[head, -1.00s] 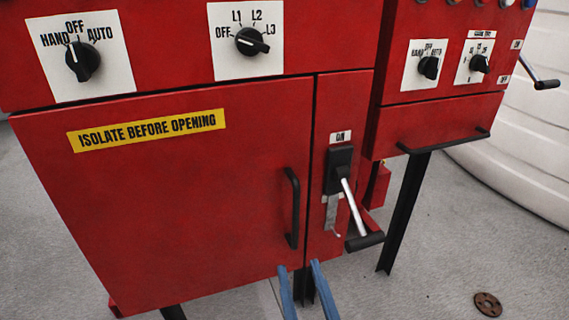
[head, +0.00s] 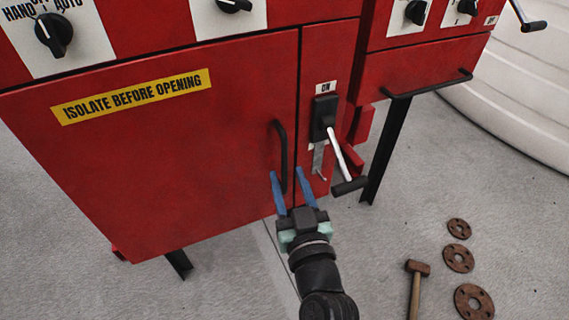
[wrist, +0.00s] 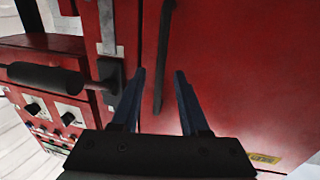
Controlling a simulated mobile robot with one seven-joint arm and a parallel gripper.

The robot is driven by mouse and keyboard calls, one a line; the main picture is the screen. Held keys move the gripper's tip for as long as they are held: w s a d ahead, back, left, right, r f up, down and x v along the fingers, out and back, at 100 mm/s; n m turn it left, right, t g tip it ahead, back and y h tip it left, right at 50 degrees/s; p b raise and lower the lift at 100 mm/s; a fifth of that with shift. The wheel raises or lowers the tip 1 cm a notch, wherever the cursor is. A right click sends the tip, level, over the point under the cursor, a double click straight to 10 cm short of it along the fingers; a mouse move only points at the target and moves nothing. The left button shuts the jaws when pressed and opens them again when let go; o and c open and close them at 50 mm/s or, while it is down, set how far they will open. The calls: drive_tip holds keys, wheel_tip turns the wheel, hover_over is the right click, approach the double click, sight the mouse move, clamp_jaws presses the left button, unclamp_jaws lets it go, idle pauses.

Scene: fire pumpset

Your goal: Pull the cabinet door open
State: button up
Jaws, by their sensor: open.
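The red cabinet door (head: 150,165) with a yellow "ISOLATE BEFORE OPENING" label (head: 132,97) is shut. Its black vertical bar handle (head: 283,150) is near the door's right edge. My gripper (head: 287,173) is open and empty, its two blue fingers pointing at the handle's lower part. In the head view one fingertip is on each side of the handle. In the wrist view the handle (wrist: 162,55) lines up with the gap between the fingers (wrist: 160,74). I cannot tell whether the bar is fully between them in depth.
An isolator lever (head: 340,157) with a black grip sticks out close right of the gripper, under an "ON" label. A second red box with a bar handle (head: 428,84) is at right. A hammer (head: 416,285) and rusty flanges (head: 473,301) lie on the floor.

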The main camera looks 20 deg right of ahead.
sight(285, 171)
drive_tip(key=shift+w+d, duration=0.15)
drive_tip(key=shift+w, duration=0.7)
drive_tip(key=shift+w+d, duration=0.1)
drive_tip(key=shift+w, duration=0.75)
clamp_jaws()
